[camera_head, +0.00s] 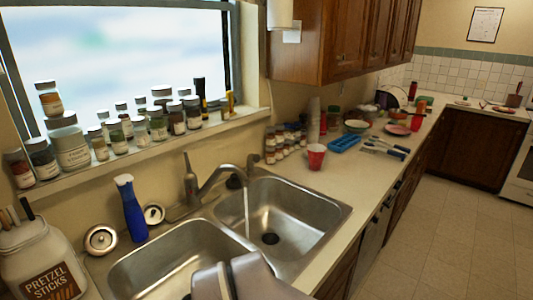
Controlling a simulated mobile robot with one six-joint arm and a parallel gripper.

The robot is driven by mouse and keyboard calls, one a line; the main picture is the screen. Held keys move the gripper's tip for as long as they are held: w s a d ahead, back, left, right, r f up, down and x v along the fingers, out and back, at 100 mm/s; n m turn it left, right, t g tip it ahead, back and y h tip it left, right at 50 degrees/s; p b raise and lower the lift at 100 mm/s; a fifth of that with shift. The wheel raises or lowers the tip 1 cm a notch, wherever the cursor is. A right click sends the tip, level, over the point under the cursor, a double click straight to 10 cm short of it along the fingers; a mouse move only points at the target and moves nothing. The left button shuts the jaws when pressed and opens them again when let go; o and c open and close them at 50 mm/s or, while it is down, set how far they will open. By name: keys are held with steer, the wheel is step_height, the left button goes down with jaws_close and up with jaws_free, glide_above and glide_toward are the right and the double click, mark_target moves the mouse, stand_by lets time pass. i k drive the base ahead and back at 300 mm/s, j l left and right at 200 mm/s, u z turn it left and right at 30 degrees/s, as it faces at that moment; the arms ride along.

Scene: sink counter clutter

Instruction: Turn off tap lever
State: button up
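A metal tap (212,181) stands behind the double sink, its curved spout reaching right over the basins. Its tap lever (188,172) stands upright at the left end of the spout, above the tap base. A thin water stream (246,212) falls from the spout end at the near-left side of the right basin (300,215). A grey part of my arm shows at the bottom edge, in front of the sink and well short of the lever. It hides part of the near sink rim. I see no gripper fingers.
A pretzel jar (42,262) is at the far left. Several jars line the window sill (150,155). A red cup (316,157) stands right of the sink. The floor at right is clear.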

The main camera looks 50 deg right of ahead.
mark_target(188, 167)
steer(key=z, duration=0.75)
steer(key=l+u, duration=0.45)
steer(key=l, duration=2)
steer(key=i+j, duration=0.15)
steer(key=j, duration=0.15)
steer(key=i+j, duration=0.15)
steer(key=j, duration=0.15)
